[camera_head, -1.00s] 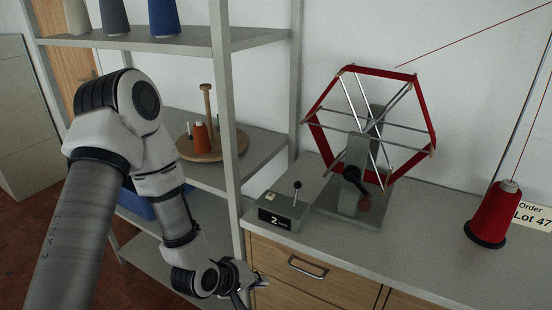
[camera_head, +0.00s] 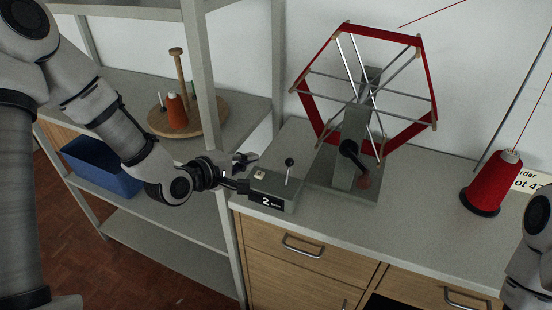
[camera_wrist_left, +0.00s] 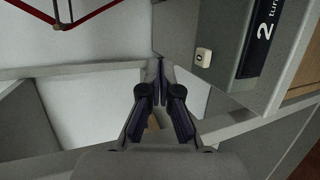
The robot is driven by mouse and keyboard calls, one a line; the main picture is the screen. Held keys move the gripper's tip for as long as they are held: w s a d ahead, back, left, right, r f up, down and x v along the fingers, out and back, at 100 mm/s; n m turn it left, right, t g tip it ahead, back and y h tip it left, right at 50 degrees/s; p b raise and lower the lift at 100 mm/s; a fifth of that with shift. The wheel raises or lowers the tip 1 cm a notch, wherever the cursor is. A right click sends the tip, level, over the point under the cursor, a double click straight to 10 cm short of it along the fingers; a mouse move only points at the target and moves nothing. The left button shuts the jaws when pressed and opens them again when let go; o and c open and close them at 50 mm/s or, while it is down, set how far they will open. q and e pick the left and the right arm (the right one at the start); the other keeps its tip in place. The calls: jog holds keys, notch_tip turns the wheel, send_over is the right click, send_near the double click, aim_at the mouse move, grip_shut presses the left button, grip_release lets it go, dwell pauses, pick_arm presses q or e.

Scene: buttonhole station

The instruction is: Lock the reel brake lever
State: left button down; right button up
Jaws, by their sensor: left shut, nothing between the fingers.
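A grey counter box (camera_head: 275,187) with a black "2" display sits on the worktop. A thin lever with a black ball knob (camera_head: 289,162) stands up from it, close to upright. Behind it to the right is the thread reel (camera_head: 366,98), a red hexagonal frame on a grey stand with a black crank (camera_head: 352,158). My left gripper (camera_head: 247,172) is shut and empty at the box's left side, apart from the knob. In the left wrist view its fingertips (camera_wrist_left: 158,68) meet beside the box (camera_wrist_left: 225,45); the knob is out of that view. My right gripper is not in view.
A shelf post (camera_head: 208,95) stands close behind my left wrist. The shelf holds a wooden spool stand (camera_head: 212,125) with an orange cone. A red thread cone (camera_head: 491,187) stands at the right of the worktop (camera_head: 420,215). The middle worktop is clear.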

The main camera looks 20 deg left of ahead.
aim_at(288, 173)
pick_arm(q)
jog(key=w+d, duration=0.1)
jog(key=d, duration=0.1)
jog(key=w+d+f+p, duration=0.1)
jog(key=w, duration=0.1)
jog(key=w+d+p, duration=0.1)
jog(key=d, duration=0.1)
jog(key=shift+w+d+f, duration=0.15)
jog(key=shift+d+f, duration=0.1)
jog(key=shift+d, duration=0.25)
jog(key=shift+a+f, duration=0.1)
jog(key=shift+a, duration=0.05)
